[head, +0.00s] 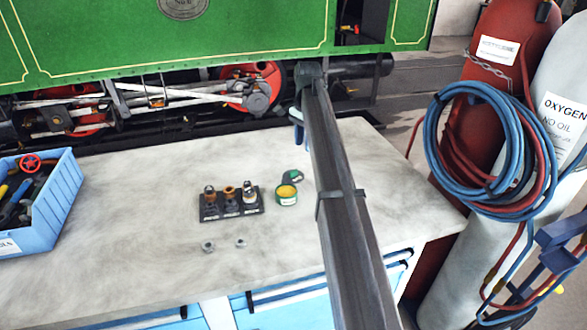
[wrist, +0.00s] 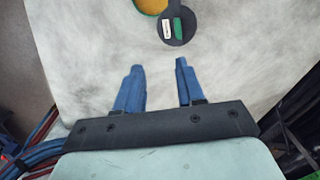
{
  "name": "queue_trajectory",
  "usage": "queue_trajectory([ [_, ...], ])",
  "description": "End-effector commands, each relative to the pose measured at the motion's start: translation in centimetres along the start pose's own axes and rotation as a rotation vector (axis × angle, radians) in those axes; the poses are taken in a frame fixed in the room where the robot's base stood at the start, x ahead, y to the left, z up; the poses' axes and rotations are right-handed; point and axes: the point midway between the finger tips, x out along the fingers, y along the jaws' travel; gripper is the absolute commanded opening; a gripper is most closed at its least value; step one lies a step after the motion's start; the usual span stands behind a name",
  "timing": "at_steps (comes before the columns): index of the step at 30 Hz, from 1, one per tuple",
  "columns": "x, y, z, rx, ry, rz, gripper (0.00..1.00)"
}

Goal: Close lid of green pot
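The small green pot (head: 287,195) stands on the bench, open, with yellow contents showing. In the wrist view the pot (wrist: 151,5) is cut off by the top edge. Its dark round lid (head: 292,177) is off the opening, just behind the pot in the head view. In the wrist view the lid (wrist: 175,27) shows a pale label and a green patch, close against the pot. My gripper has blue fingers (wrist: 157,66), apart with nothing between them, short of the lid. In the head view my arm hides most of the gripper.
A dark holder (head: 231,212) with several small fittings stands left of the pot. Two nuts (head: 224,245) lie in front. A blue tool crate (head: 45,205) is at far left. Gas cylinders with coiled hoses (head: 480,150) stand right of the bench. The steam tram (head: 200,40) is behind.

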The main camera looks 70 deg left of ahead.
Motion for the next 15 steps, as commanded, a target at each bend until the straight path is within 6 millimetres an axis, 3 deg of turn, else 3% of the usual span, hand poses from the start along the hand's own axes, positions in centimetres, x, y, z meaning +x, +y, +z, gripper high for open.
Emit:
queue_trajectory([
  [1,-0.8,-1.8,0.5,-0.001,0.013,0.001,0.38],
  [3,-1.5,-2.8,1.0,0.001,0.025,0.002,0.38],
  [7,-1.6,-3.6,1.5,0.004,0.035,0.004,0.38],
  [15,1.7,-3.4,1.4,0.004,0.034,0.006,0.38],
])
